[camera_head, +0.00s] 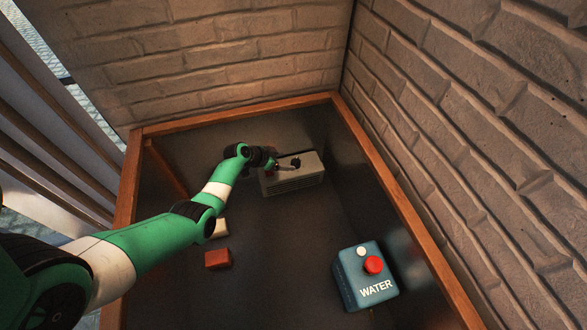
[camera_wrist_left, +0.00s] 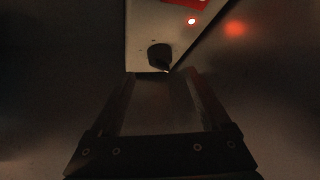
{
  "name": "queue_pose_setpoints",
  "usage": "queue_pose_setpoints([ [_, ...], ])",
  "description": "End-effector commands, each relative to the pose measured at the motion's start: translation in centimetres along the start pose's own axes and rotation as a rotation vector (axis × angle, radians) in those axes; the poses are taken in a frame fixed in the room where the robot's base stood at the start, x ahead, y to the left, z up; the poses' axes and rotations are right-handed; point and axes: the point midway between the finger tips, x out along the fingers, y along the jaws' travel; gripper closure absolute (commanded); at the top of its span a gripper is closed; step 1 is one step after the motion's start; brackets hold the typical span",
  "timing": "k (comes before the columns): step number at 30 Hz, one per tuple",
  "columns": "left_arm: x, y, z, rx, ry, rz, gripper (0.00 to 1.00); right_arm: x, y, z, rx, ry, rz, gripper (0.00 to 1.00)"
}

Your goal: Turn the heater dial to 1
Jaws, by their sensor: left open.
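The heater (camera_head: 294,182) is a pale box with a slotted front, at the far end of the dark recessed surface in the head view. Its black dial (camera_wrist_left: 160,57) shows in the left wrist view on the heater's pale top (camera_wrist_left: 143,26). My left gripper (camera_head: 283,160) is over the heater in the head view. In the left wrist view my left gripper (camera_wrist_left: 158,78) is open, with its fingertips close to the dial. I cannot tell whether they touch it. The dial's marks are too small and dark to read. My right gripper is in neither view.
A blue WATER box (camera_head: 366,287) with a red button (camera_head: 373,265) stands at the near right. A red-orange block (camera_head: 217,259) and a pale block (camera_head: 220,228) lie near my left arm. A wooden rim (camera_head: 392,195) and brick walls bound the surface. A red light (camera_wrist_left: 192,21) glows on the heater.

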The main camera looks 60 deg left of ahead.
Motion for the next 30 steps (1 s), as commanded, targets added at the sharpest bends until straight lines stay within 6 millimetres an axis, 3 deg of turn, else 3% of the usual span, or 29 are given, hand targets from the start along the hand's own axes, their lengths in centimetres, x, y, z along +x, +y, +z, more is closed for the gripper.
queue_pose_setpoints([
  [1, 1.9, 0.1, 0.7, 0.003, 0.002, 0.001, 0.19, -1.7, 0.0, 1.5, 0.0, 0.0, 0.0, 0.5],
  [7, 5.4, 0.1, 0.4, 0.002, 0.001, 0.0, 0.19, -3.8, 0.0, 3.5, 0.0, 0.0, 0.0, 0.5],
  [12, 6.4, 0.0, 0.1, 0.001, 0.001, -0.001, 0.19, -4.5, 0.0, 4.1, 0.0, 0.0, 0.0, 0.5],
  [21, 6.4, 0.0, -0.1, 0.001, 0.001, -0.001, 0.21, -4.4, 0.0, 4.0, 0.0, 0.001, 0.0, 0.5],
  [30, 6.4, 0.0, -0.1, 0.001, 0.001, -0.001, 0.75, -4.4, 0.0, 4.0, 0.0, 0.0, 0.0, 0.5],
])
